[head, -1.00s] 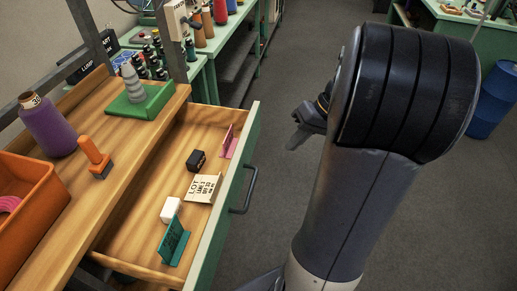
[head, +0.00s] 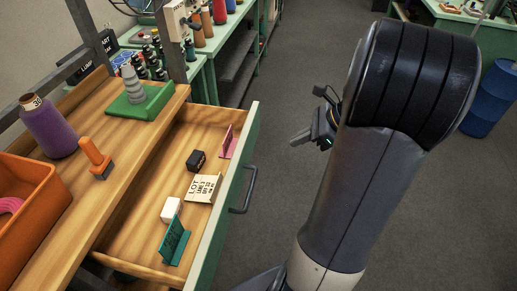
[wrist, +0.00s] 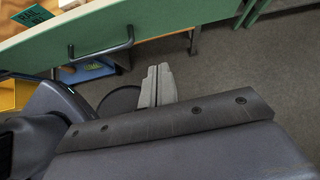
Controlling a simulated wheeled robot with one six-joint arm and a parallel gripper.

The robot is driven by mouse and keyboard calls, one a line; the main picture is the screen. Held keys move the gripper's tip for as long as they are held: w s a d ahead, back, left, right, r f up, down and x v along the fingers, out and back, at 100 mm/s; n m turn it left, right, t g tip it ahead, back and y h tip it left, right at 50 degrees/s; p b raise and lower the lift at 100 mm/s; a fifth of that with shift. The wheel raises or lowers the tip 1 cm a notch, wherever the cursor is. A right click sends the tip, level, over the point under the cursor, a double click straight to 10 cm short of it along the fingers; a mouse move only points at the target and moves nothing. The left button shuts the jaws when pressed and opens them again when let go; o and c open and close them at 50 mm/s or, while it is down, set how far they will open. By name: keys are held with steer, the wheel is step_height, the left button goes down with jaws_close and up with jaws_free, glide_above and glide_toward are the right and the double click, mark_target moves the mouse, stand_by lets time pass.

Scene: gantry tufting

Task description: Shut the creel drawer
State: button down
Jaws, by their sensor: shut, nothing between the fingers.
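The creel drawer (head: 137,250) stands open below the wooden worktop, its green front facing right toward my arm. A dark bar handle (head: 247,190) is on the front; in the wrist view the handle (wrist: 103,49) shows on the green drawer front (wrist: 160,27). My gripper (head: 302,137) is to the right of the drawer front, apart from it, and partly hidden behind my arm. In the wrist view its two fingers (wrist: 157,84) are together with nothing between them, to the right of the handle and clear of the front.
In the drawer lie a dark block (head: 196,160), a LOT card (head: 203,188), a white block (head: 171,209), a teal card (head: 174,241) and a pink card (head: 228,142). The worktop holds a purple cone (head: 48,127) and orange bin (head: 30,204).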

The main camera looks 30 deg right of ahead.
glide_toward(248, 155)
steer(key=s+f+x, duration=0.1)
steer(key=x, duration=0.4)
steer(key=shift+w+a+r+p, duration=0.1)
steer(key=shift+w+p, duration=0.1)
steer(key=shift+w, duration=0.15)
steer(key=shift+w+a+r+p, duration=0.1)
steer(key=shift+w+a+p, duration=0.1)
steer(key=shift+w, duration=0.1)
steer(key=w+a, duration=0.4)
steer(key=a, duration=0.2)
steer(key=w+a+p, duration=0.1)
steer(key=w+a, duration=0.4)
steer(key=w+a+p, duration=0.1)
steer(key=w+a, duration=0.4)
steer(key=a, duration=0.1)
steer(key=shift+a, duration=0.35)
steer(key=shift+w+a+r, duration=0.1)
steer(key=shift+w+a, duration=0.15)
steer(key=shift+a, duration=0.1)
steer(key=shift+r, duration=0.1)
